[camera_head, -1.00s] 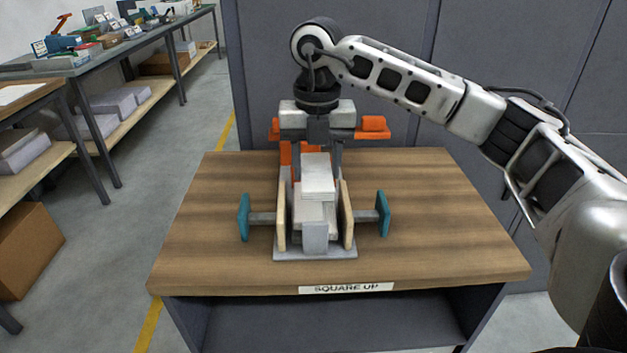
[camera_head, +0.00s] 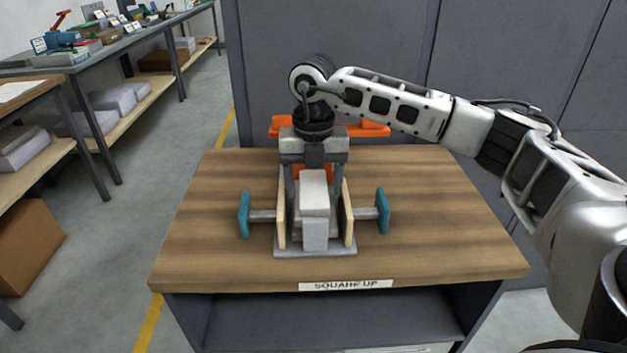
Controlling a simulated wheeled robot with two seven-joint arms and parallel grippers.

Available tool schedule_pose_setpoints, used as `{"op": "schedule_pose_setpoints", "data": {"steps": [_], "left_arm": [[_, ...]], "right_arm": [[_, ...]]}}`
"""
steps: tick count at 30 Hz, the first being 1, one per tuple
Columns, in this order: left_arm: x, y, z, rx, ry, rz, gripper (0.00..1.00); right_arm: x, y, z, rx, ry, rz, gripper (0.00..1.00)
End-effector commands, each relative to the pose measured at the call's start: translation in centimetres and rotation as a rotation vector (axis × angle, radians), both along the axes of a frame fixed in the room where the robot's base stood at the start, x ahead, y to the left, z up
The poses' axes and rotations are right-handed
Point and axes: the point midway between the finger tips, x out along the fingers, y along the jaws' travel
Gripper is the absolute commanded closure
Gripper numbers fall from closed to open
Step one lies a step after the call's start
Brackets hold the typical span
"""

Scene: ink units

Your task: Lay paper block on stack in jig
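The jig (camera_head: 283,215) stands on the wooden table, with pale side walls and a grey upright stop (camera_head: 315,236) at its front. The white paper block (camera_head: 314,190) lies between the side walls, behind and above the stop. The stack under it is mostly hidden by the stop and the block. My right gripper (camera_head: 314,181) points down over the rear of the jig. Its fingers stand on either side of the block, with narrow gaps, so it looks open around it. My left gripper is not in view.
Teal clamp plates (camera_head: 244,214) on grey rods stick out on both sides of the jig. An orange bar (camera_head: 372,129) stands behind it. The table (camera_head: 440,220) is bare left and right, with a "SQUARE UP" label (camera_head: 345,285) at its front edge. Shelves stand far left.

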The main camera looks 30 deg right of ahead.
Motion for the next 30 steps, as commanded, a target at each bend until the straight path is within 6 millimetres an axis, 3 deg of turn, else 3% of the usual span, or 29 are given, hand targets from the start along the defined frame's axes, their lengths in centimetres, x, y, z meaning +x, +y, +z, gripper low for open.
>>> {"op": "schedule_pose_setpoints", "data": {"steps": [12, 24, 30], "left_arm": [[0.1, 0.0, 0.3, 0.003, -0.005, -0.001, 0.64], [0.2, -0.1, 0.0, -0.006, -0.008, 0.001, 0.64], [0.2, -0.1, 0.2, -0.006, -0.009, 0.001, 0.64]], "right_arm": [[0.1, 0.0, 1.1, 0.001, -0.003, 0.000, 0.32], [0.1, 0.1, 9.3, 0.001, -0.006, 0.000, 0.32], [0.0, 0.0, 11.8, 0.000, -0.001, 0.000, 0.32]]}}
